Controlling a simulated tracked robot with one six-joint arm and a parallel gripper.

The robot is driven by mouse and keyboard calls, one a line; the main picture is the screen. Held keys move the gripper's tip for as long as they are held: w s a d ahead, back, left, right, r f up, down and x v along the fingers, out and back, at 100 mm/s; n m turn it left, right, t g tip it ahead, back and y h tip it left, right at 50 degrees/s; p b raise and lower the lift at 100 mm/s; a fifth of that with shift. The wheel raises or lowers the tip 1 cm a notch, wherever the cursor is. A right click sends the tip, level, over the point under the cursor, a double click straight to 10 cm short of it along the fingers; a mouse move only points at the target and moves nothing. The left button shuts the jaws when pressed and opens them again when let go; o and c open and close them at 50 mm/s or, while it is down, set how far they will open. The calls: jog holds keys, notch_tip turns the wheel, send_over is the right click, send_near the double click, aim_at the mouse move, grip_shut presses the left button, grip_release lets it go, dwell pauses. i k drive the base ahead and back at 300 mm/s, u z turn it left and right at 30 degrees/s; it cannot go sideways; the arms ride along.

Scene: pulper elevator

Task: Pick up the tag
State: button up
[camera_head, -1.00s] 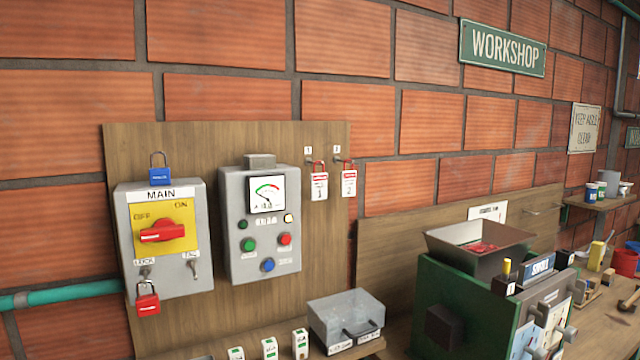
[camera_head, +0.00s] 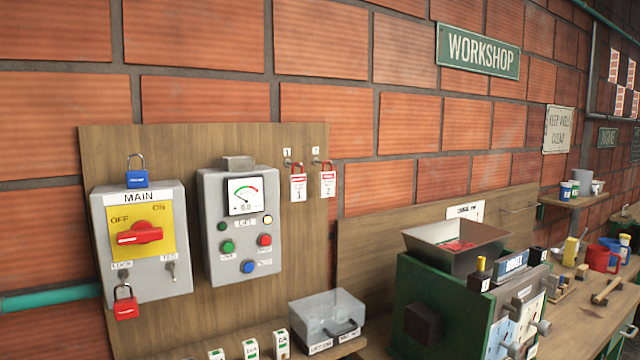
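Two red-and-white tags hang side by side from hooks at the upper right of the wooden board. The left tag (camera_head: 298,187) is under the label 1, and the right tag (camera_head: 328,184) is under the label 2. Each hangs from a red loop on its hook. My gripper is not in view.
On the board are the MAIN switch box (camera_head: 140,245) with a blue padlock (camera_head: 137,178) and a red padlock (camera_head: 125,307), and a grey meter panel (camera_head: 240,226). A green machine (camera_head: 415,290) with a hopper stands right on the bench.

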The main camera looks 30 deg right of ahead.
aim_at(327, 179)
jog(key=u, duration=0.05)
jog(key=i, duration=1)
jog(key=z, duration=0.1)
